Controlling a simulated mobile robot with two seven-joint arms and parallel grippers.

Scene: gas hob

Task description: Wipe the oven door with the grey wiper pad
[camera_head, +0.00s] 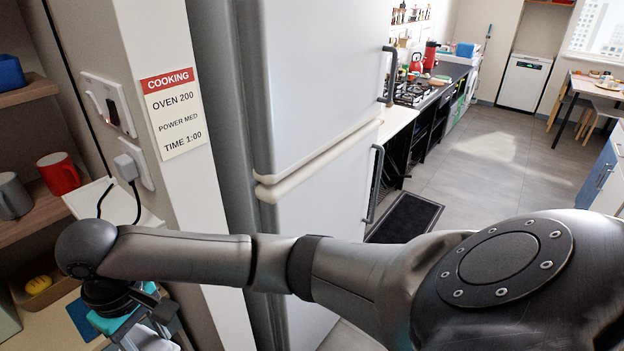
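The gas hob (412,92) is on the far counter, past the fridge. I cannot make out the oven door at this distance. My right arm crosses the lower view from the right, and its wrist hangs over a low shelf at the lower left. My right gripper (146,328) points down there, partly cut off by the bottom edge. A turquoise item and a light grey shape show close around it. I cannot tell whether its fingers are open or shut, or whether the grey wiper pad is there. My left gripper is out of view.
A tall fridge (310,80) and a wall post with a cooking sign (173,112) stand close ahead. Left shelves hold a red mug (59,174), a grey mug (13,196) and a yellow item (38,284). Open floor (490,170) and a dark mat (405,218) lie beyond.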

